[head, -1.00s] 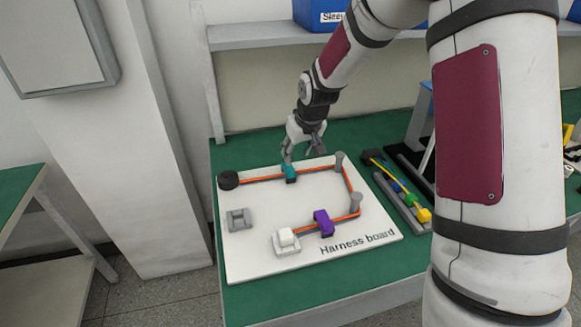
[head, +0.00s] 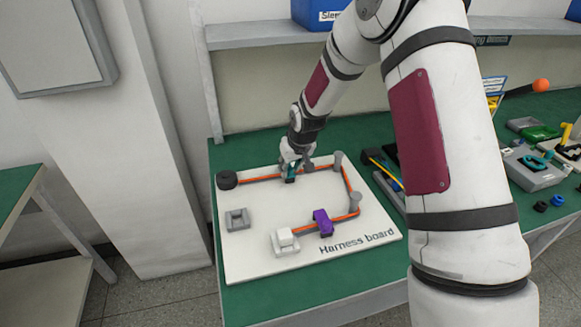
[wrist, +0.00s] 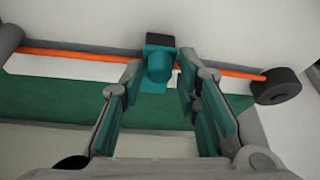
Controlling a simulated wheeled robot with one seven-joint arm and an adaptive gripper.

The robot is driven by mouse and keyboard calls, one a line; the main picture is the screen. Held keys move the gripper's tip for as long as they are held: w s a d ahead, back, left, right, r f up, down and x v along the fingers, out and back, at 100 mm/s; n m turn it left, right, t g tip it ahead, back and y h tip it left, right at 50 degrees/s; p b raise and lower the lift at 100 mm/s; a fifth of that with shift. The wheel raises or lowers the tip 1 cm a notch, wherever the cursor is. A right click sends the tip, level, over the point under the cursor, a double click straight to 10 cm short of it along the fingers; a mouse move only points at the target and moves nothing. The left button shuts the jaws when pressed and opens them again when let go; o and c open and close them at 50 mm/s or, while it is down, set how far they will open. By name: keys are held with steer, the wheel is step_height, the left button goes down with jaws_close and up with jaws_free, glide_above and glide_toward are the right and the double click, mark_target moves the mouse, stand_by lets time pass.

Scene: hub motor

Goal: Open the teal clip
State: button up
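The teal clip (head: 290,176) sits on the orange cable (head: 262,178) near the back edge of the white harness board (head: 265,215). In the wrist view the teal clip (wrist: 158,68) has a dark block at its top and a round teal knob facing me. My gripper (wrist: 160,82) is open, with one teal-padded finger on each side of the clip and visible gaps to it. In the head view my gripper (head: 294,166) is low over the clip and partly hides it. Whether any finger touches the clip or board I cannot tell.
A black round end piece (head: 227,180) holds the cable's left end. Grey posts (head: 354,203) stand at the board's right. A purple clip (head: 322,222), a white connector (head: 286,240) and an empty grey holder (head: 237,219) are on the board. Several parts lie on the right bench.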

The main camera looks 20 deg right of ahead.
jaws_close()
